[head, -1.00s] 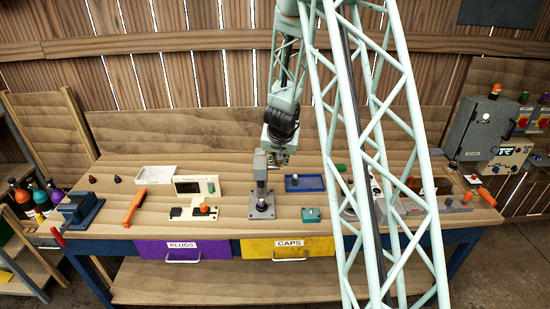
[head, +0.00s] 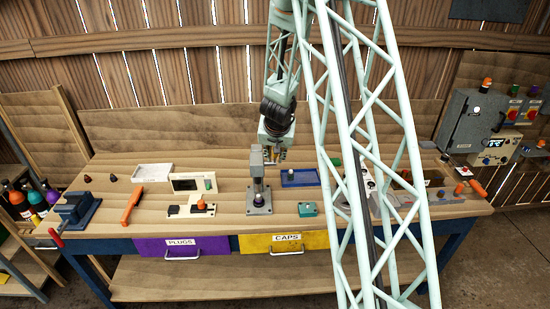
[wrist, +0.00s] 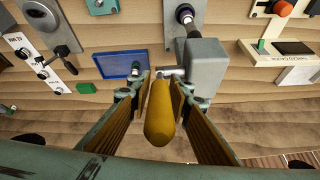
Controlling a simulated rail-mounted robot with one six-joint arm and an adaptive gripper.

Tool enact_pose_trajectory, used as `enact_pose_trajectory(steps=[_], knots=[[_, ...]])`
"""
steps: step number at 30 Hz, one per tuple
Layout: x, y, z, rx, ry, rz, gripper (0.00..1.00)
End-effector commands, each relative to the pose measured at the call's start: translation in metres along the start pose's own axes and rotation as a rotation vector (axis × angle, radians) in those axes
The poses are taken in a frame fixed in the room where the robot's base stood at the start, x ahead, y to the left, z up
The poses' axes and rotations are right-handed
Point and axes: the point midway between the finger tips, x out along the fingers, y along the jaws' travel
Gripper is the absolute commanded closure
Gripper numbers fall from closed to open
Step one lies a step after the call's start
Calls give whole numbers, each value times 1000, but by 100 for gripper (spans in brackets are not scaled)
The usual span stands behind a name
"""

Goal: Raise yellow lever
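The yellow lever (wrist: 160,112) shows in the wrist view as a thick rounded handle pointing toward the camera. Its thin metal rod runs to the grey press (wrist: 203,62). My gripper (wrist: 163,80) has one finger on each side of the lever, with the fingertips close against it; it looks shut on the lever near the rod. In the head view the press (head: 257,185) stands upright at the middle of the bench, and my gripper (head: 277,155) is beside its top, on the right. The lever is too small and covered to make out clearly there.
A blue tray (head: 300,178) and a green block (head: 307,209) lie right of the press. A white device with an orange knob (head: 200,207) is on its left. Drawers marked PLUGS and CAPS are below. My lattice column hides part of the right bench.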

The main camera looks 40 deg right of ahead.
Motion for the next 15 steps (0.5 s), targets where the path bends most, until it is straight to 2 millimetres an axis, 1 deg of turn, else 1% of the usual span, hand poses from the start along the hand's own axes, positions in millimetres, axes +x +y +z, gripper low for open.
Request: enact_pose_trajectory(steps=[15], knots=[[-2, 1, 2, 0, -4, 1, 81]])
